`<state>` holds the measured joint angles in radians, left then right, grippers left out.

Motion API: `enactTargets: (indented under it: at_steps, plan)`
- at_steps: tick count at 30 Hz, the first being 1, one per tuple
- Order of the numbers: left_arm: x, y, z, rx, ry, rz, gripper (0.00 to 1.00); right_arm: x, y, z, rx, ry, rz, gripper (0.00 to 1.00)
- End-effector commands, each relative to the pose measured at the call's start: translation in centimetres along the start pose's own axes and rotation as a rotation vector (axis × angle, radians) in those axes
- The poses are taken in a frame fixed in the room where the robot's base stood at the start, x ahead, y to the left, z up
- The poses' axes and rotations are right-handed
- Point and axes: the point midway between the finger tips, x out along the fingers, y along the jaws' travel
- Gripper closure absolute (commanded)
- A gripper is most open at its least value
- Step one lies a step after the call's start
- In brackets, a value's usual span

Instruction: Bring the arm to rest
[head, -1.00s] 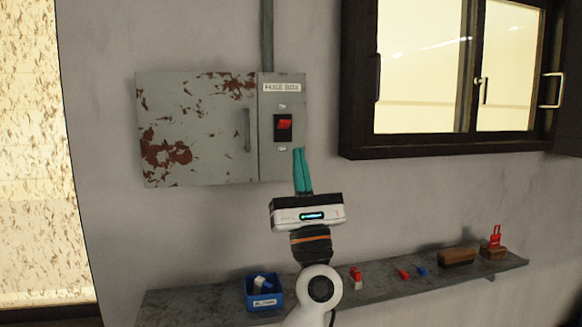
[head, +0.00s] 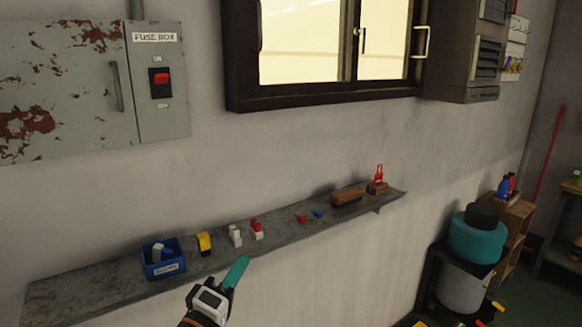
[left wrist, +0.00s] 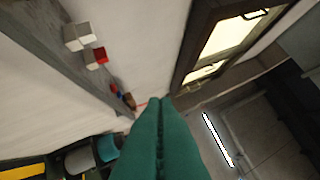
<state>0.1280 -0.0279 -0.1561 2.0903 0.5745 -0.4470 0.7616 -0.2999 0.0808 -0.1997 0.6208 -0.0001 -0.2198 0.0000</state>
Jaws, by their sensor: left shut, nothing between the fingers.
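My left gripper (head: 236,272) shows at the bottom of the head view, in front of the shelf's front edge. Its teal fingers are shut with nothing between them, and they point up and to the right. In the left wrist view the shut fingers (left wrist: 158,135) fill the lower middle and touch along their length. My right gripper is not in view. The grey fuse box (head: 70,85) with rust patches is at the upper left, its door closed. Its red switch (head: 161,79) sits under the label, well above my left gripper.
A narrow shelf (head: 100,290) holds a blue bin (head: 163,258), a yellow piece (head: 204,243), red-and-white pieces (head: 256,229) and a brown block (head: 347,196). A dark-framed window (head: 320,100) is above. A teal-and-white container (head: 470,245) stands at the right. Open space lies between.

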Motion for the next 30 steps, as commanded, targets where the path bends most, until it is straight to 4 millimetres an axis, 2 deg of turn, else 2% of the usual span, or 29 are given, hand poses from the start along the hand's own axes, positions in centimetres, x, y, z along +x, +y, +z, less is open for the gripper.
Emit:
enactTargets:
  at_steps: [1,3,5,6,9,12,15,24,26,30]
  plan:
    - [-2.4,3.1,-1.7,0.106,0.068,0.123,1.00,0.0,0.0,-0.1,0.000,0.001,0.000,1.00]
    - [-5.8,6.8,-3.6,0.253,0.172,0.280,1.00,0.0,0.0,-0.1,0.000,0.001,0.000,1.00]
    - [-9.1,9.7,-5.0,0.367,0.270,0.408,1.00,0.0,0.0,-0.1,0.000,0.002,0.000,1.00]
    - [-11.5,11.3,-5.8,0.439,0.341,0.490,1.00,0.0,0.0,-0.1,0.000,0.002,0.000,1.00]
    - [-17.4,14.5,-7.1,0.586,0.511,0.666,1.00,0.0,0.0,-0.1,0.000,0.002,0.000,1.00]
    - [-22.2,16.3,-7.8,0.684,0.655,0.793,1.00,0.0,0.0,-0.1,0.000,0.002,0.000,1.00]
    - [-26.2,17.3,-8.1,0.750,0.775,0.888,1.00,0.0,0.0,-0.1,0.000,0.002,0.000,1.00]
    - [-36.0,17.8,-8.3,0.865,1.088,1.095,1.00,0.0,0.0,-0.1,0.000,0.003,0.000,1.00]
    - [-37.8,17.6,-8.2,0.879,1.148,1.130,1.00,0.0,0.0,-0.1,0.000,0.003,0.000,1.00]
    - [-37.8,21.2,-9.2,0.872,1.167,1.137,1.00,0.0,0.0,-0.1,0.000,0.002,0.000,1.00]
